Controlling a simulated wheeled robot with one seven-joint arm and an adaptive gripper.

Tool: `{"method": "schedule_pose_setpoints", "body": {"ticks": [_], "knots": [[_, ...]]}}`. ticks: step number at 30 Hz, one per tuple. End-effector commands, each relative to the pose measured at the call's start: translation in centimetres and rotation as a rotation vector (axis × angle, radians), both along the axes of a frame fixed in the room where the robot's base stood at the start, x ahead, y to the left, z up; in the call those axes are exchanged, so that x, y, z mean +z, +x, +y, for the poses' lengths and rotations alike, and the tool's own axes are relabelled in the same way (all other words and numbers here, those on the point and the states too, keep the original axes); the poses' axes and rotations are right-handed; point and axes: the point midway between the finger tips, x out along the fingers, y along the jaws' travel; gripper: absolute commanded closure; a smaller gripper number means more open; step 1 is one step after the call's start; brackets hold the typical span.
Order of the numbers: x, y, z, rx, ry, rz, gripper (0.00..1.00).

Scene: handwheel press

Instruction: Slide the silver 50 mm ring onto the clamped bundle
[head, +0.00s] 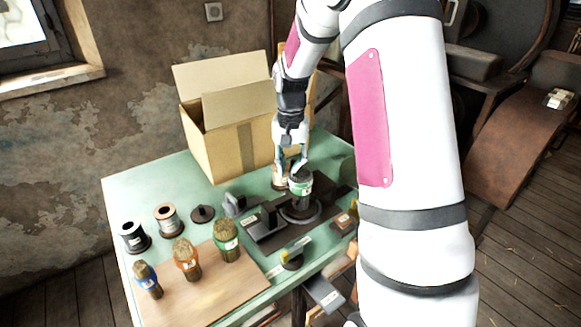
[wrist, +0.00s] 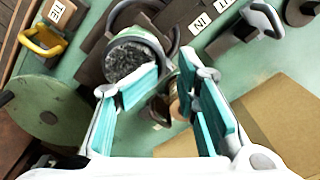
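The clamped bundle (head: 301,187) stands upright on the dark fixture, with a green and white band and a dark top. I cannot tell whether this is the silver 50 mm ring or part of the fixture. My gripper (head: 291,163) is just above and behind the bundle. In the wrist view my gripper (wrist: 168,66) has its teal fingers apart with nothing visibly held between them.
An open cardboard box (head: 225,150) stands behind. A wooden board (head: 205,290) holds three banded bundles at the front left. Spools (head: 167,220) stand behind the board. A yellow handle (wrist: 45,38) and a green disc (wrist: 48,115) lie left in the wrist view.

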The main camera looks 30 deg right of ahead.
Motion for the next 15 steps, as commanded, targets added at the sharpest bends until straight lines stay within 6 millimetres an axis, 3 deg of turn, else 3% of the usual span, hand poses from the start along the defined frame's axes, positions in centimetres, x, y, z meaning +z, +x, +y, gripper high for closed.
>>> {"method": "schedule_pose_setpoints", "body": {"ticks": [15], "knots": [[9.4,0.1,0.0,0.001,-0.001,-0.002,0.72]]}}
